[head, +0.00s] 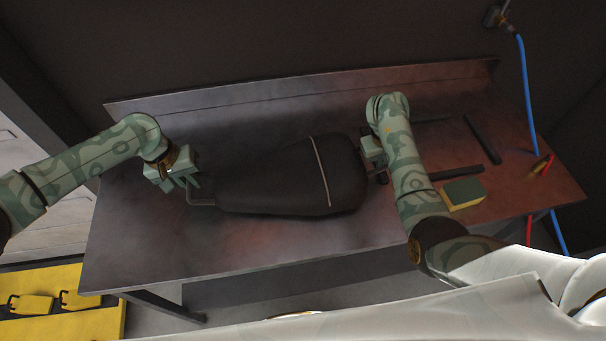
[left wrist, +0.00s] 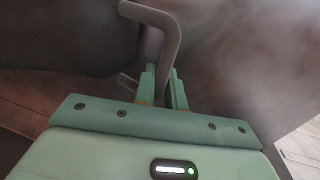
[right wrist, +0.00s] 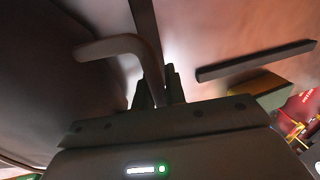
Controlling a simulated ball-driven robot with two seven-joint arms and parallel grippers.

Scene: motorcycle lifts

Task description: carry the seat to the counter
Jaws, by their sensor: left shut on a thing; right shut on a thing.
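The seat (head: 275,182) is a long black motorcycle seat with a pale strap across it, over the dark metal counter (head: 140,250). I cannot tell whether it touches the counter top. My left gripper (head: 190,184) is shut on the grey bent handle at the seat's left end; this handle (left wrist: 160,25) shows between the fingers in the left wrist view. My right gripper (head: 380,165) is at the seat's right end, partly hidden by my arm. In the right wrist view it is shut on a similar bent handle (right wrist: 120,47).
On the counter's right lie a green and yellow sponge (head: 463,193), dark bars (head: 482,139) and a small red and brass item (head: 541,165). A blue hose (head: 527,90) hangs at the right. A raised lip runs along the counter's back. The counter's front left is clear.

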